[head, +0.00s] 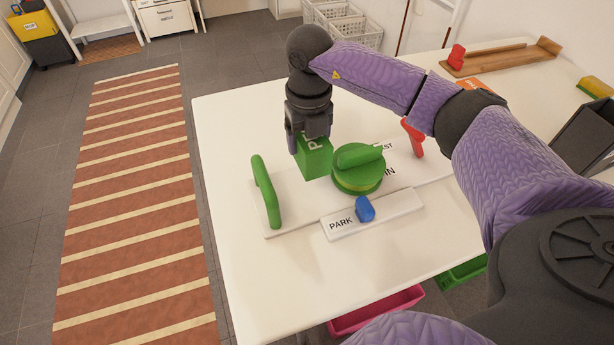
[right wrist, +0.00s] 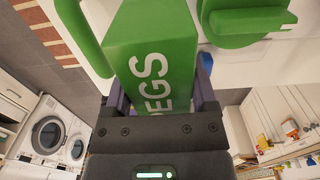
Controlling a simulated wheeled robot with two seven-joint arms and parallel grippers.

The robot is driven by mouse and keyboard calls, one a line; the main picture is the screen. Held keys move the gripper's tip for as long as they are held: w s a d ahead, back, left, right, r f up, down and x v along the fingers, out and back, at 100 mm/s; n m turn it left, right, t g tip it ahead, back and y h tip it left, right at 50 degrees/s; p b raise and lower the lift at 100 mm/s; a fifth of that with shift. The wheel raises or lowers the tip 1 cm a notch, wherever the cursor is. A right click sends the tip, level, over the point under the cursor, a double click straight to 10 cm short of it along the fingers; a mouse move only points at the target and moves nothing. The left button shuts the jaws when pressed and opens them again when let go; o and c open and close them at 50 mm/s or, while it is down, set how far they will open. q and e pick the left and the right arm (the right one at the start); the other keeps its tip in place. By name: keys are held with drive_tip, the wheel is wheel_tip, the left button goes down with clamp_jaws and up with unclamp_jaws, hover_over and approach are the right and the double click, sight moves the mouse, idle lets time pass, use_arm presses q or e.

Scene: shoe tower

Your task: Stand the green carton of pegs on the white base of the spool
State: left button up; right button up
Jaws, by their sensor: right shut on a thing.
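The green carton of pegs (head: 314,160) is held by my right gripper (head: 309,138). In the right wrist view the carton (right wrist: 150,50), lettered "PEGS", sits between the two fingers. In the head view it appears over the white base (head: 298,208), between a green upright handle (head: 265,192) on the left and the round green spool (head: 358,178) on the right. I cannot tell whether its bottom touches the base. The spool also shows in the right wrist view (right wrist: 240,22). My left gripper is not in view.
A white "PARK" strip (head: 390,217) with a blue knob (head: 365,208) lies in front of the base. A red upright piece (head: 412,138) stands at its right end. A wooden board (head: 500,60) lies farther back. The table's left part (head: 225,130) is clear.

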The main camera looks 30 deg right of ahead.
wheel_tip(320, 180, down, 10)
drive_tip(key=b, duration=0.3)
drive_tip(key=shift+f, duration=0.1)
drive_tip(key=shift+r, duration=0.2)
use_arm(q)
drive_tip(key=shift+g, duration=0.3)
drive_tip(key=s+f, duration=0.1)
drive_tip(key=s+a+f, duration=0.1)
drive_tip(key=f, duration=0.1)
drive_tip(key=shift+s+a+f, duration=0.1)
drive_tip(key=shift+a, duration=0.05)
use_arm(e)
drive_tip(key=shift+f, duration=0.1)
drive_tip(key=o, duration=0.9)
drive_tip(key=shift+f, duration=0.1)
drive_tip(key=o, duration=0.3)
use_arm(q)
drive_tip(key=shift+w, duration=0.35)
